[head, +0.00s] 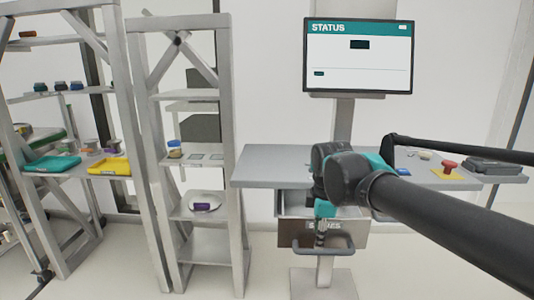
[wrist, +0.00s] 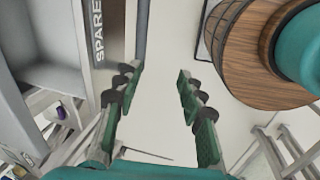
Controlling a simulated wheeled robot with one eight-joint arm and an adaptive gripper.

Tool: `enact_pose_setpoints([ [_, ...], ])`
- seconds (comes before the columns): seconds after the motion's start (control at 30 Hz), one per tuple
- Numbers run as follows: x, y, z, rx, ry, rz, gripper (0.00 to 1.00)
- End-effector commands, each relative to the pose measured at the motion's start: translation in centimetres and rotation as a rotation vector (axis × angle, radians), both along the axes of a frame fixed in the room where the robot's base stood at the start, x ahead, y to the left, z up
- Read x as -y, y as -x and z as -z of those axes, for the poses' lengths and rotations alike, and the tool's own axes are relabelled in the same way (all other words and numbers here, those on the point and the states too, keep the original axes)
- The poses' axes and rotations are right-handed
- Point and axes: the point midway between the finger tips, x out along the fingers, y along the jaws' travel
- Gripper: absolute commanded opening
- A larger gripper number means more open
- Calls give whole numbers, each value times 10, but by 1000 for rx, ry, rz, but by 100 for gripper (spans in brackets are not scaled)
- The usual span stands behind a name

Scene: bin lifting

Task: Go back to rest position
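My gripper (head: 321,238) hangs pointing down in front of the workbench, at the SPARES drawer (head: 352,238). In the wrist view my gripper (wrist: 158,78) has its two green-padded fingers spread wide, with nothing held between them. The drawer's grey bar handle (head: 340,249) is right by the fingertips; in the wrist view the handle (wrist: 143,30) runs up from near the left fingertip. I cannot tell whether they touch. The drawer front with its SPARES label (wrist: 98,40) is at the upper left there. My arm covers part of the bench.
The grey workbench (head: 270,165) carries a red button on a yellow base (head: 448,169) and a dark case (head: 495,167) at right. A status screen (head: 358,75) stands behind. Shelves at left hold a teal tray (head: 52,164) and a yellow tray (head: 109,167). Floor at front left is clear.

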Motion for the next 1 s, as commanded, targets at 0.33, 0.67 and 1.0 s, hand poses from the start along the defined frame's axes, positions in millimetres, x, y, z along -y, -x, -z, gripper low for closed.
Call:
enact_pose_setpoints([
  [0.33, 8, -7, 36, 30, -64, 256, 39],
  [0.67, 26, -7, 103, 87, -211, 772, 39],
  [1.0, 44, 14, 160, 135, -394, 1317, 39],
])
